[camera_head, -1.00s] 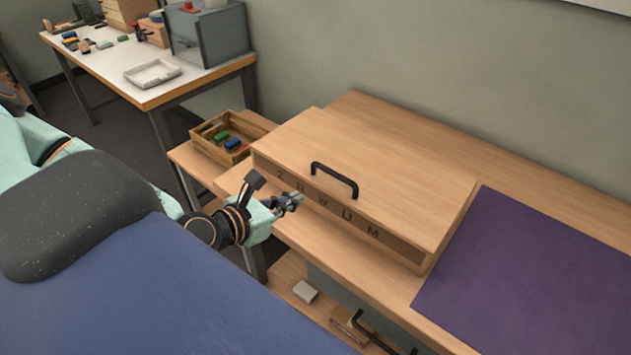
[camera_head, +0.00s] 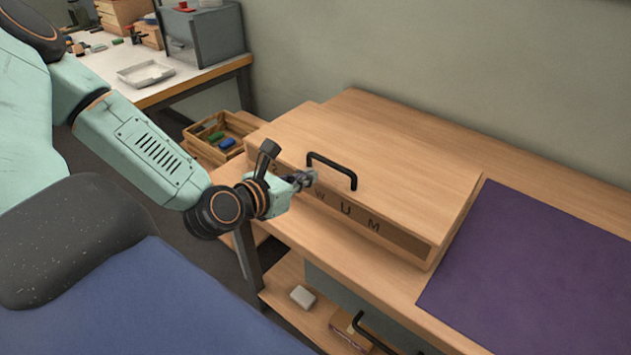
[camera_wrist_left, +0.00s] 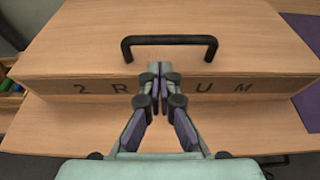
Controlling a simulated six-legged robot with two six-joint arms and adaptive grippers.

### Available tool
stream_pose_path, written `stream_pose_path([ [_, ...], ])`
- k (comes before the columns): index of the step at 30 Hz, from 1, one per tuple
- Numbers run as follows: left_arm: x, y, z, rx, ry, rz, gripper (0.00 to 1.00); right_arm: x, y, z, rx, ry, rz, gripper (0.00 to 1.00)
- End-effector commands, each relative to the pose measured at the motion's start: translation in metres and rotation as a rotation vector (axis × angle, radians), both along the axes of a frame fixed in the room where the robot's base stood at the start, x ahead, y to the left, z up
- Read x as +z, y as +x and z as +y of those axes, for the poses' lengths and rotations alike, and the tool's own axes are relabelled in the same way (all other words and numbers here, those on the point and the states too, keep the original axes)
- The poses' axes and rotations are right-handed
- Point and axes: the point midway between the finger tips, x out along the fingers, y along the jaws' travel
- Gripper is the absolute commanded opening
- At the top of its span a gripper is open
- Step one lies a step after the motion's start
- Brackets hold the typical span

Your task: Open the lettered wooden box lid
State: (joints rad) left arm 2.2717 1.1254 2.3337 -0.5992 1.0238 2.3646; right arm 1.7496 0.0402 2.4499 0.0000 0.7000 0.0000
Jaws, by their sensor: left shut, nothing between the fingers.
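The wooden box (camera_head: 425,247) sits shut on the wooden bench, with dark letters along its front. Its flat lid (camera_head: 390,150) carries a black bar handle (camera_head: 333,166) near the front edge. My left gripper (camera_head: 308,177) is shut and empty, just in front of the box near the left end of the handle. In the left wrist view the shut fingertips (camera_wrist_left: 161,68) point at the lid's front edge, just below the middle of the handle (camera_wrist_left: 168,40). The fingers hide the middle letter there. I cannot tell if they touch the box. My right gripper is not in view.
A purple mat (camera_head: 545,270) lies right of the box. A wooden crate (camera_head: 245,127) with green and blue pieces stands to its left. A white table with a tray (camera_head: 146,73) is behind left. A shelf below the bench holds a small pale block (camera_head: 302,297).

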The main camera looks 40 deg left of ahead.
Motion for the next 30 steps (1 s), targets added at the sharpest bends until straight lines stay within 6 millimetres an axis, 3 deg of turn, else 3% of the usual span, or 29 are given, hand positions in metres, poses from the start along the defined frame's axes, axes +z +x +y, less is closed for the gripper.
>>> stream_pose_path([
  [3,-0.006,0.010,-0.002,-0.004,0.005,-0.001,0.00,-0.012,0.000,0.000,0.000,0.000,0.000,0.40],
  [13,-0.011,0.029,-0.003,-0.002,0.001,-0.001,0.00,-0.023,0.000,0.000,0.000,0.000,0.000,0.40],
  [30,-0.010,0.032,-0.003,0.000,0.000,0.001,0.00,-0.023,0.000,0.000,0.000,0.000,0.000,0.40],
])
